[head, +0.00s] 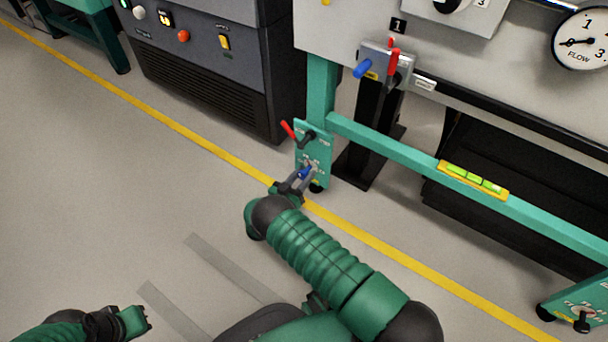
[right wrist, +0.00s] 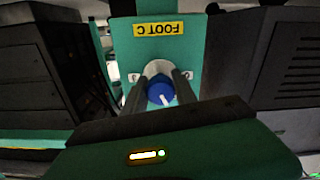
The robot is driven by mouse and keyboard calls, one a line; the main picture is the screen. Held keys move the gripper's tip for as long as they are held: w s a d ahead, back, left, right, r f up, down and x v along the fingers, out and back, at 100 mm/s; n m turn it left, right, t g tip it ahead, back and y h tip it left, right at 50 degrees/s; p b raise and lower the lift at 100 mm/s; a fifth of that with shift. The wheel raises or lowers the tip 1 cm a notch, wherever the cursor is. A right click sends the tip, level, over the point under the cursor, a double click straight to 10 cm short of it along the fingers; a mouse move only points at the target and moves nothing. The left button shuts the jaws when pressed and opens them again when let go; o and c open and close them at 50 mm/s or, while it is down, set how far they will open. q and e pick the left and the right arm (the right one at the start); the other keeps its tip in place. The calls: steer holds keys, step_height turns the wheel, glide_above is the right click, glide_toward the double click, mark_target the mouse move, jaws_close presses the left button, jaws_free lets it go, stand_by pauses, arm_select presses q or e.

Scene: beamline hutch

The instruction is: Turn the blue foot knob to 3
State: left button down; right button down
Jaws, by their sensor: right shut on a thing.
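The blue foot knob (head: 305,172) sits low on a teal foot plate (head: 318,142) at the bottom of the frame's leg. My right gripper (head: 296,183) is at the knob. In the right wrist view the round blue knob (right wrist: 158,93) is between the two dark fingers (right wrist: 160,95), which are shut on it. A white pointer on the knob points toward the lower right of that view. An upside-down yellow label (right wrist: 166,29) reads FOOT C. The dial numbers are too small or covered to read. My left gripper (head: 138,318) is at the lower left, away from the frame; its jaw opening is unclear.
A teal crossbar (head: 390,150) with a spirit level (head: 473,180) runs right. A dark cabinet (head: 205,75) stands behind left. The floor at left is clear.

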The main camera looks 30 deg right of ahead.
steer(key=m+p, duration=0.1)
steer(key=m, duration=0.4)
steer(key=shift+m, duration=0.4)
steer(key=m+p, duration=0.1)
steer(key=m, duration=0.5)
steer(key=shift+a, duration=0.1)
steer(key=m+p, duration=0.2)
steer(key=m, duration=0.4)
steer(key=shift+m, duration=0.4)
steer(key=shift+m+p, duration=0.7)
steer(key=shift+m, duration=1.5)
steer(key=shift+s+f, duration=0.1)
steer(key=c, duration=1.1)
jaws_free()
steer(key=shift+o, duration=0.5)
